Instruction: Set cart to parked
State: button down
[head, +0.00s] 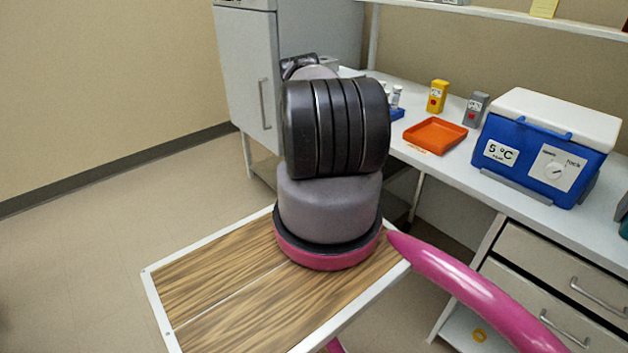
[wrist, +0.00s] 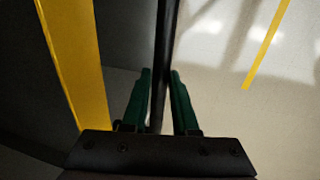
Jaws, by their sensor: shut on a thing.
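In the wrist view, my gripper (wrist: 160,78) has its two green fingers shut on a thin dark bar (wrist: 167,30) that runs up between them. The bar looks like a handle or rail; whether it belongs to the cart I cannot tell. A dark panel (wrist: 125,35) lies just left of the bar, with a wide yellow strip (wrist: 80,60) beside it. In the head view my own arm hides the gripper, and I cannot make out a cart there.
The wrist view shows pale floor with a yellow line (wrist: 265,45). In the head view, a grey cabinet (head: 248,75) stands behind my arm. A bench (head: 455,165) to the right holds an orange tray (head: 435,135) and a blue cooler (head: 540,155). Floor at left (head: 90,260) is clear.

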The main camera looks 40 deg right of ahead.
jog(key=shift+d+r, duration=0.1)
jog(key=shift+d, duration=0.6)
jog(key=shift+d, duration=0.1)
jog(key=c, duration=0.7)
grip_release()
jog(key=shift+w+r, duration=0.1)
jog(key=r, duration=0.3)
jog(key=a+r, duration=0.1)
jog(key=r, duration=0.3)
jog(key=a+r, duration=0.1)
jog(key=r, duration=0.2)
jog(key=shift+a+r, duration=0.1)
jog(key=shift+r, duration=0.05)
